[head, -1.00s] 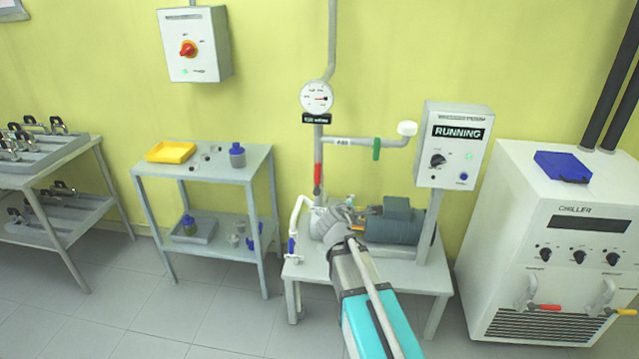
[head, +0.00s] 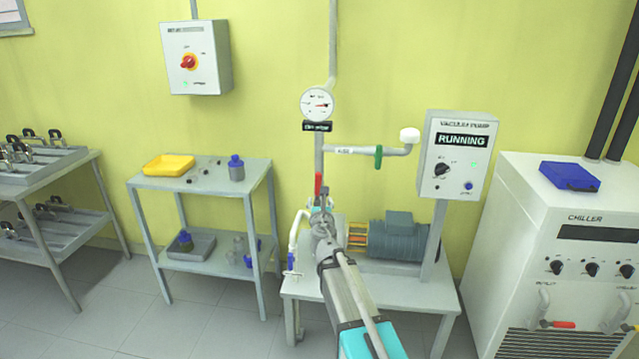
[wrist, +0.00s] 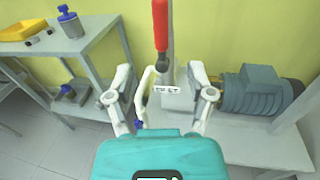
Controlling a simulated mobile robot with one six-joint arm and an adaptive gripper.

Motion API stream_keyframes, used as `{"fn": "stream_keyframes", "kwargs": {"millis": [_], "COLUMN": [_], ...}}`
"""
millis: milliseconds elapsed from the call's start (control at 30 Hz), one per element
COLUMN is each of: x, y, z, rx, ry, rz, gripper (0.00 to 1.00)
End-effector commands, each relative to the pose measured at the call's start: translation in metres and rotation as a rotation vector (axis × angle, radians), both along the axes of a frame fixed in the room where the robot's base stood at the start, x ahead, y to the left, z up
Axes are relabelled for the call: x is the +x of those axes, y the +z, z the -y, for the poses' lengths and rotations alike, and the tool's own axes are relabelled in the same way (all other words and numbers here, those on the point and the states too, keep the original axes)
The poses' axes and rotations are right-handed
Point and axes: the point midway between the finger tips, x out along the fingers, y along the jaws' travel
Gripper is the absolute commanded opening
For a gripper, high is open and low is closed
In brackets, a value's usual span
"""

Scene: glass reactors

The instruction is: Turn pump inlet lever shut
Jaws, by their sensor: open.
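The pump inlet lever (head: 318,184) has a red handle and stands upright along the grey vertical pipe below the gauge. In the wrist view the red handle (wrist: 160,26) shows at top centre, with a small white label (wrist: 166,90) below it. My gripper (head: 321,203) is just below the handle in the head view and hides the lower part of the valve. In the wrist view my gripper (wrist: 160,76) has its two fingers spread left and right, empty, with the handle in line with the gap. I cannot tell how far the fingers are from the lever.
The vacuum pump (head: 400,238) sits on a low stand right of my arm, with a control box (head: 456,155) reading RUNNING above. A side pipe with a green handle (head: 378,157) is right of the lever. A white hose (head: 295,235) runs close on the left.

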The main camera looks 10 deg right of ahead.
Motion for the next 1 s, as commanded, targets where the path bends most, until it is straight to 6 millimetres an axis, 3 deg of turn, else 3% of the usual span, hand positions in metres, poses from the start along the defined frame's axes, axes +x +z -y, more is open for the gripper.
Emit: {"fn": "stream_keyframes", "kwargs": {"millis": [267,467,1000], "x": [0.009,0.029,0.109], "y": [0.000,0.000,0.000], "z": [0.002,0.004,0.014], "rx": [0.002,0.003,0.003], "ry": [-0.002,-0.003,-0.003], "rz": [0.000,0.000,0.001], "gripper": [0.69,0.69,0.69]}}
